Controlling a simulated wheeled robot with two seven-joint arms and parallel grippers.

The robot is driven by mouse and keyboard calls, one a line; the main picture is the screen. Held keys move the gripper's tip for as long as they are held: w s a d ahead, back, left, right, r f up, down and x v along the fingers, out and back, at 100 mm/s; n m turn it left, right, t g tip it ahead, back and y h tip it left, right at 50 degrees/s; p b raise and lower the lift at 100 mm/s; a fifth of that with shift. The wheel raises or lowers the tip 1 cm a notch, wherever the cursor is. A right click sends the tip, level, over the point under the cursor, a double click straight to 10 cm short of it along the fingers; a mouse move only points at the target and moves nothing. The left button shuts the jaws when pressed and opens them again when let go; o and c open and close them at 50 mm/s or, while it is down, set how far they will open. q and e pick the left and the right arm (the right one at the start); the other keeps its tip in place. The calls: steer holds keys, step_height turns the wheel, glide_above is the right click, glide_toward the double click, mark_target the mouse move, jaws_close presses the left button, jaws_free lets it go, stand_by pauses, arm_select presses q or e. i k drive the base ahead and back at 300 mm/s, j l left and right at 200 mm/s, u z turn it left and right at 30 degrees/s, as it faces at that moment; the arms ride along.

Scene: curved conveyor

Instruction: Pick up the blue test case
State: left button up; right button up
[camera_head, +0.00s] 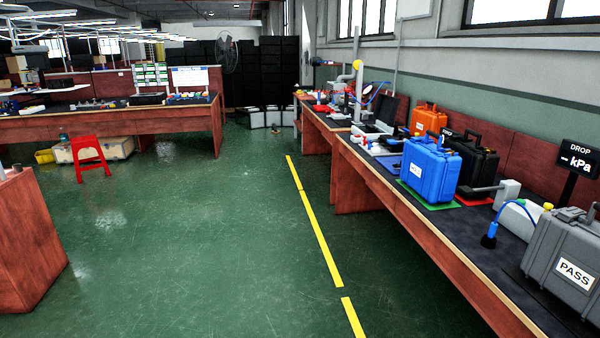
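The blue test case (429,171) stands upright on a green mat (428,205) on the long bench at the right. Its handle is on top and a small pale label is on its left part. It partly hides a black case (474,160) behind it to the right. Neither of my grippers shows in the head view.
The bench (383,192) also bears an orange case (428,118), a grey case labelled PASS (563,262) and a kPa display (577,160). A red stool (89,155) stands at left. The green floor (200,240) is clear along the yellow line.

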mark_target(432, 170)
steer(key=i+z, duration=0.2)
steer(key=i, duration=0.25)
steer(key=i+j+z, duration=0.15)
steer(key=i, duration=0.35)
steer(key=i+j+z, duration=0.2)
steer(key=i, duration=0.25)
steer(key=i+j+z, duration=0.15)
steer(key=i, duration=0.3)
